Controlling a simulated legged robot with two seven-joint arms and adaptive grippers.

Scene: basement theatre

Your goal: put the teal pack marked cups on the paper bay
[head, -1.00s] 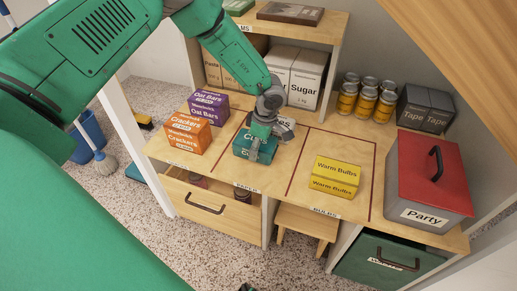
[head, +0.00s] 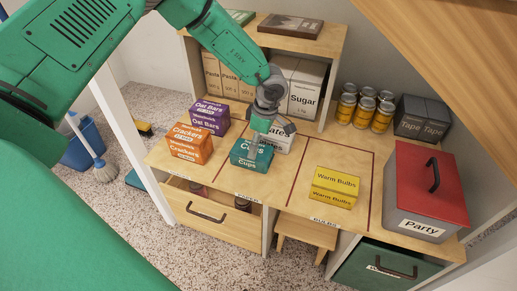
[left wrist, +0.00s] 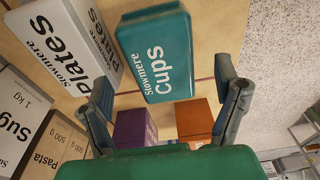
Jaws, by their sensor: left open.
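The teal pack marked Cups (head: 249,156) stands in the middle bay of the wooden counter, whose front label reads Paper (head: 245,194). It is close to the red line on its left; I cannot tell whether it overlaps that line. A white Plates box (head: 282,137) stands just behind it. My left gripper (head: 256,147) is open just above the pack. In the left wrist view the gripper's fingers (left wrist: 165,95) are spread wide, and the pack (left wrist: 155,52) shows beyond them, apart from both. My right gripper is not in view.
Orange Crackers (head: 190,143) and purple Oat Bars (head: 209,116) boxes stand in the left bay. Yellow Warm Bulbs packs (head: 334,187) are in the right bay. A grey Party box with a red lid (head: 430,190) stands at the right. A shelf with Sugar bags (head: 308,90) is behind.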

